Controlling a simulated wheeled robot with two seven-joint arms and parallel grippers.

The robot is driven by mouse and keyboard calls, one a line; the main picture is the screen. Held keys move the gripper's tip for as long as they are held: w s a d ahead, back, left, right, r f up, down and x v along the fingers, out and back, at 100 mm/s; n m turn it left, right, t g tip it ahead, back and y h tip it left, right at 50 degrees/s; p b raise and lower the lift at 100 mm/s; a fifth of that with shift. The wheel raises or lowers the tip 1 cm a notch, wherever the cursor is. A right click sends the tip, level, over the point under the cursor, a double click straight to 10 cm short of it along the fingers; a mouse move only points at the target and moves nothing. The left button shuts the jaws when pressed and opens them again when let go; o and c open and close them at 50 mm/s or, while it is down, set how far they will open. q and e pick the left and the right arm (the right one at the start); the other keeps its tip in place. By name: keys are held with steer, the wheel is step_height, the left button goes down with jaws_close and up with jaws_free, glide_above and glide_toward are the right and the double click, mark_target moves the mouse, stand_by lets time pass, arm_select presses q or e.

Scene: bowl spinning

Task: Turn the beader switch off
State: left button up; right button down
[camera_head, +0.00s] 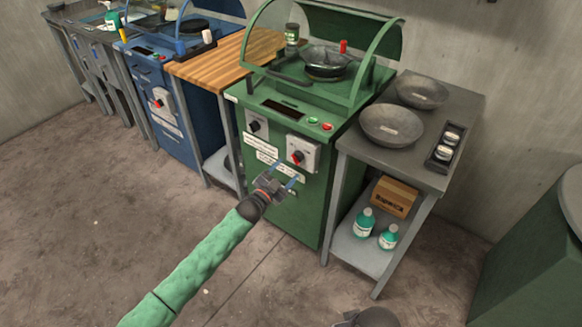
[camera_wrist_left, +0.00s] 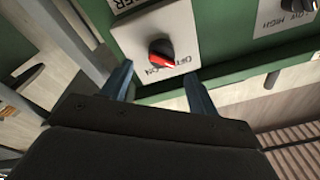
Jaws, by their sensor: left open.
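The green machine (camera_head: 285,212) stands in the middle of the head view. A red and black rotary switch (camera_head: 297,157) sits on a light plate on its front, at the right. A second, black knob (camera_head: 254,126) is on a plate to its left. My left gripper (camera_head: 281,179) is open and empty, a little below and in front of the red switch. In the left wrist view the switch (camera_wrist_left: 161,54) shows just beyond and between the two blue fingertips, on a plate marked "OFF" and "ON". The fingers appear apart from the switch.
A grey side table (camera_head: 455,109) with two bowls stands right of the green machine, with bottles and a box on its lower shelf. A wooden-topped table (camera_head: 222,62) and a blue machine (camera_head: 172,125) are at the left. The floor in front is clear.

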arm_select(q)
steer(key=shift+v, duration=1.3)
arm_select(e)
steer(key=shift+w+a+f, duration=0.1)
steer(key=shift+a+f, duration=0.3)
steer(key=shift+a, duration=0.2)
arm_select(q)
steer(key=shift+f, duration=0.1)
arm_select(e)
steer(key=shift+r, duration=0.1)
